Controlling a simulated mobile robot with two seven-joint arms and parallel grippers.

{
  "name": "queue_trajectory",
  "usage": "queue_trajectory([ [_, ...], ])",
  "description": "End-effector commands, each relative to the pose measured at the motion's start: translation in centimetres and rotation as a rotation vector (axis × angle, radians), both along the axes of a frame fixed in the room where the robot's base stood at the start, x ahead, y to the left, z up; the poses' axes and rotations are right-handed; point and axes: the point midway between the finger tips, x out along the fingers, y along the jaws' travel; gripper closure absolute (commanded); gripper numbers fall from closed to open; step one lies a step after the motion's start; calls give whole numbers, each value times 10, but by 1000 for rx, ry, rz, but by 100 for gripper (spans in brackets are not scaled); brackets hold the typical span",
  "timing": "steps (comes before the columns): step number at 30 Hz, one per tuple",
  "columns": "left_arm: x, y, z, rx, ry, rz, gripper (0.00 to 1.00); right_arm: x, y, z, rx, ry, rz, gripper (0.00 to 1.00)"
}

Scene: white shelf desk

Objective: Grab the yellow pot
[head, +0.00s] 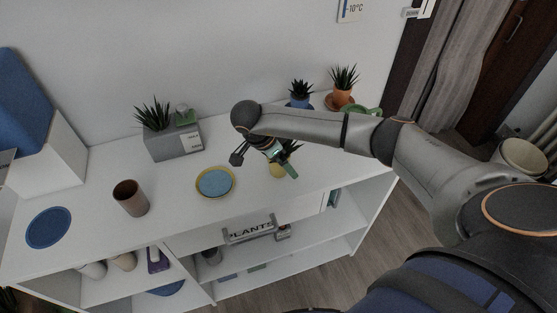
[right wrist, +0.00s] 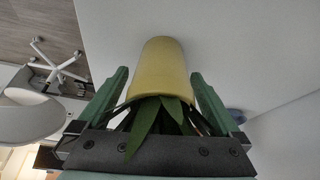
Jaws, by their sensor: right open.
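The yellow pot (head: 277,171) stands on the white desk top, right of the yellow-rimmed blue plate, with a green spiky plant in it. In the head view my right gripper partly covers it. In the right wrist view the yellow pot (right wrist: 160,66) lies between the two green fingers of my right gripper (right wrist: 160,74), its plant leaves towards the palm. The gripper is open, with a visible gap between each finger and the pot. The right gripper (head: 282,158) reaches down over the plant in the head view. My left gripper is not in view.
A yellow-rimmed blue plate (head: 215,182) lies left of the pot. A brown cup (head: 130,198), a grey planter box (head: 173,142) and a blue disc (head: 48,228) are farther left. A blue pot (head: 300,101) and an orange pot (head: 342,97) stand behind, near the wall.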

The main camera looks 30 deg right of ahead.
Motion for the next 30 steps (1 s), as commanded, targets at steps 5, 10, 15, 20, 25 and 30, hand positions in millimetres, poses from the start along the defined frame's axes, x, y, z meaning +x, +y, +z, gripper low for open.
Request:
queue_trajectory([
  [5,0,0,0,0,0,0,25,0,0,-1,1,-2,1,0],
  [10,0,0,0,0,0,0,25,0,0,-1,1,-2,1,15],
  [15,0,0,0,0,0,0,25,0,0,0,1,-2,1,34],
  [20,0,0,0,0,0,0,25,0,0,0,1,-2,1,52],
  [25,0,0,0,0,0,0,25,1,0,0,1,-2,1,71],
  [30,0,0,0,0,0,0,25,1,0,0,1,-2,1,90],
])
